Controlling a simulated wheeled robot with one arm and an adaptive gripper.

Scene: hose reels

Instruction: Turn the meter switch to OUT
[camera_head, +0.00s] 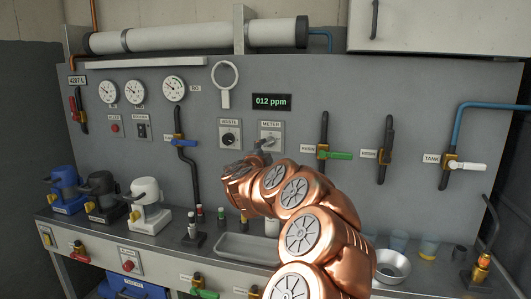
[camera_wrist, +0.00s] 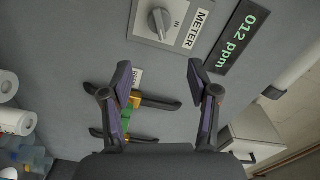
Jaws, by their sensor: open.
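The meter switch (camera_head: 270,137) is a grey knob on a light plate on the grey panel, under the METER label. In the wrist view the knob (camera_wrist: 158,24) is at the top, its long handle running roughly up and down the picture. The word IN is readable to its right; OUT cannot be read. My gripper (camera_wrist: 160,73) is open and empty, its two fingers spread below the knob in the wrist view and apart from it. In the head view my gripper (camera_head: 258,153) is just in front of the panel, partly covering the lower side of the meter plate.
The WASTE switch (camera_head: 230,138) sits left of the meter plate. The display (camera_head: 271,102) reads 012 ppm. A green-handled valve (camera_head: 334,155) is to the right. Below, a counter holds a grey tray (camera_head: 247,250), bottles and cups. The panel between the switches and gauges is clear.

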